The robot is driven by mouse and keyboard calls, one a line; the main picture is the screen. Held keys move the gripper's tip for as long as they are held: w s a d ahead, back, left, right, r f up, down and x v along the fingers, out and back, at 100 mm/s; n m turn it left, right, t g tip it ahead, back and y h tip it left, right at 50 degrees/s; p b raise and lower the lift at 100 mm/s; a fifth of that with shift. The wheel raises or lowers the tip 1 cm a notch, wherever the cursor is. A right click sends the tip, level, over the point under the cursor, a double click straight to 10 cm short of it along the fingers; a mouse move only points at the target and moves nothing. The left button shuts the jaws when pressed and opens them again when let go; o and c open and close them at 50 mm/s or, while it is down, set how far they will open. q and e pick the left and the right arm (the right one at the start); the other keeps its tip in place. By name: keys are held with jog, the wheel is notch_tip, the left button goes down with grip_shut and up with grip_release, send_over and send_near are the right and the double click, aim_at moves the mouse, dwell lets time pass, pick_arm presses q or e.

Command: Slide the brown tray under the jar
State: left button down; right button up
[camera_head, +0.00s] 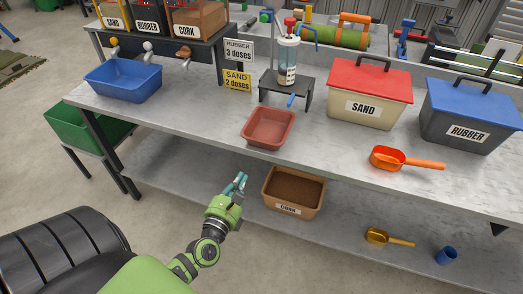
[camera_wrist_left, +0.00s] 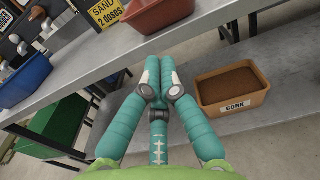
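The brown tray (camera_head: 268,127), reddish and apparently empty, sits on the upper bench top near its front edge. Its lower part also shows at the top of the left wrist view (camera_wrist_left: 160,12). The jar (camera_head: 288,62), clear with a red top, stands on a small dark stand (camera_head: 287,88) behind the tray and slightly right. A blue lever shows at the stand's front. The tray is in front of the stand, not beneath it. My left gripper (camera_head: 241,179) is in front of the bench, below and left of the tray, its fingertips together (camera_wrist_left: 161,65) and empty. My right gripper is out of view.
A blue basin (camera_head: 123,80) stands left on the bench. The SAND box (camera_head: 368,92), RUBBER box (camera_head: 470,112) and orange scoop (camera_head: 390,157) are right. The CORK bin (camera_head: 293,193) is on the lower shelf. Dose signs (camera_head: 238,80) stand left of the jar.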

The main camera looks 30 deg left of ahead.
aim_at(260, 145)
pick_arm(q)
jog(key=p+x, duration=0.1)
jog(key=x, duration=0.9)
jog(key=shift+w+d+r+p, duration=0.1)
jog(key=shift+w+p, duration=0.1)
jog(key=shift+p, duration=0.2)
jog(key=shift+w, duration=0.8)
jog(key=b+x, duration=0.2)
jog(key=shift+w+a+f, duration=0.25)
jog(key=shift+w, duration=0.1)
jog(key=shift+w+r, duration=0.1)
jog(key=shift+w, duration=0.15)
jog(key=shift+s+r, duration=0.1)
